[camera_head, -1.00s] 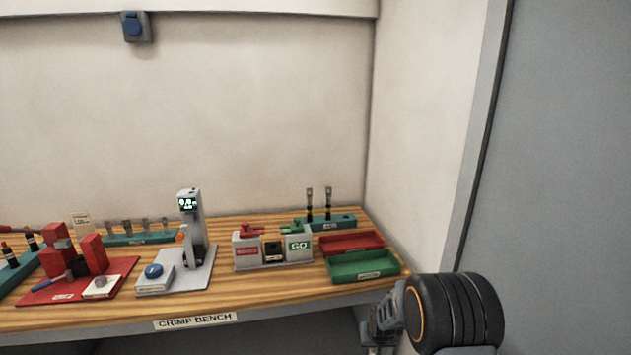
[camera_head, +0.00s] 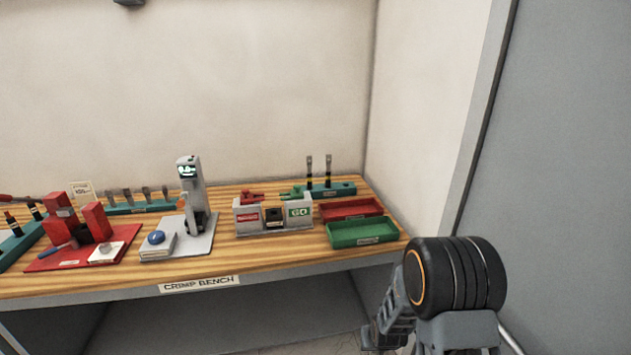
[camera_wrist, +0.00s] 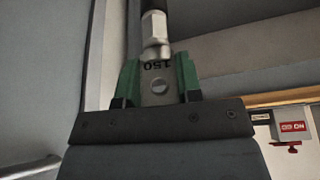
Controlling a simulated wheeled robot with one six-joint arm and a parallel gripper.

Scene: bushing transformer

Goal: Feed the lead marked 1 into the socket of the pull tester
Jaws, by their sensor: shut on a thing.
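The pull tester, a grey column (camera_head: 191,190) with a lit display, stands on a light plate with a blue button (camera_head: 156,238). I cannot make out its socket clearly. In the wrist view my gripper (camera_wrist: 158,88) has green fingers shut on a metal lug (camera_wrist: 158,88) stamped 150, with a hole through it. A crimped barrel (camera_wrist: 155,30) and black cable rise from the lug; no lead number is readable. In the head view my arm is at the lower right, off the bench's front edge, and the fingers cannot be made out.
Behind the green tray (camera_head: 362,232) and red tray (camera_head: 350,208), a teal rack (camera_head: 340,189) holds two upright leads. A go/no-go gauge block (camera_head: 272,216) stands right of the tester. A red press (camera_head: 75,225) stands left. A wall is close on the right.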

